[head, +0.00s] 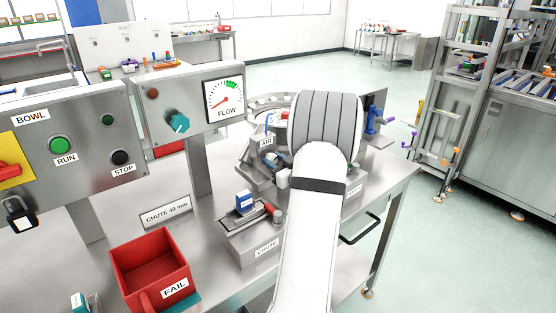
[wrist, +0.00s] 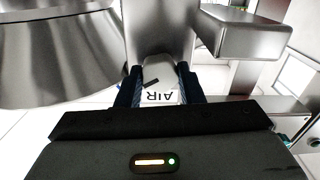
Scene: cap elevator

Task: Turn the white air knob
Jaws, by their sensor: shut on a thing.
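The white air knob (wrist: 156,74) shows in the wrist view between the two dark blue fingers of my gripper (wrist: 158,84). The fingers are shut on its sides. A black mark shows on the knob, and an upside-down AIR label (wrist: 160,97) lies just below it in the picture. In the head view the AIR label (head: 266,142) shows at the bowl feeder's near side, left of my white arm. My arm hides much of that area, and I cannot clearly make out the knob there.
The metal bowl (wrist: 60,50) fills the wrist view's upper left. In the head view, a panel with a teal knob (head: 178,122) and a FLOW gauge (head: 224,99) stands to the left. A CHUTE block (head: 254,243) and a red FAIL bin (head: 150,262) are on the bench.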

